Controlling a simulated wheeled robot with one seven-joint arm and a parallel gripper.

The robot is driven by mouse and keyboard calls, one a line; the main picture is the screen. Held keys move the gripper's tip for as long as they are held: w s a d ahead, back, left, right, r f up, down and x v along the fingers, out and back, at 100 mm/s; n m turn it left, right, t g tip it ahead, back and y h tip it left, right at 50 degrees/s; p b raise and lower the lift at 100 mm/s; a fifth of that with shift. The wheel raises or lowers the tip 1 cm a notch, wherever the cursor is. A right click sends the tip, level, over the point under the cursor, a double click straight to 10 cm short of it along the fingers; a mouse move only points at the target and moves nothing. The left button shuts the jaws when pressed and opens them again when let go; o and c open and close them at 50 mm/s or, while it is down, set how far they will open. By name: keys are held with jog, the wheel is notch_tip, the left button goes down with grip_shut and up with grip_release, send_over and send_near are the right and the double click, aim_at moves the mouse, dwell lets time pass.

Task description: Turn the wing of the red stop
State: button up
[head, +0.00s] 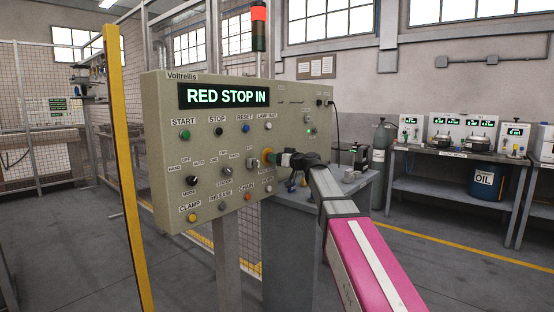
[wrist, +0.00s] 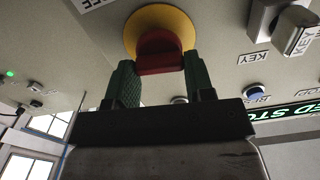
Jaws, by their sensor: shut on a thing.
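The red stop (wrist: 159,50) is a red wing on a round yellow base on the panel face, near the top middle of the wrist view. My gripper (wrist: 160,72) has its two green fingers on either side of the red wing, shut on it. In the head view my gripper (head: 274,158) reaches the lower right part of the beige control panel (head: 160,130). There the wing is hidden behind my gripper, and only a bit of the yellow base (head: 266,153) shows. The panel display (head: 228,96) reads "RED STOP IN".
The key switch (head: 251,163) sits just left of the stop, and a CHAIN button (head: 248,197) is below it. A yellow post (head: 124,170) stands left of the panel. A grey cabinet (head: 292,240) stands behind my arm. A bench (head: 455,154) with several devices is at right.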

jog(key=shift+w+d+m, duration=0.1)
jog(key=shift+m, duration=2.8)
jog(key=o, duration=0.9)
jog(key=v, duration=1)
jog(key=shift+s+d, duration=0.3)
jog(key=shift+c, duration=0.2)
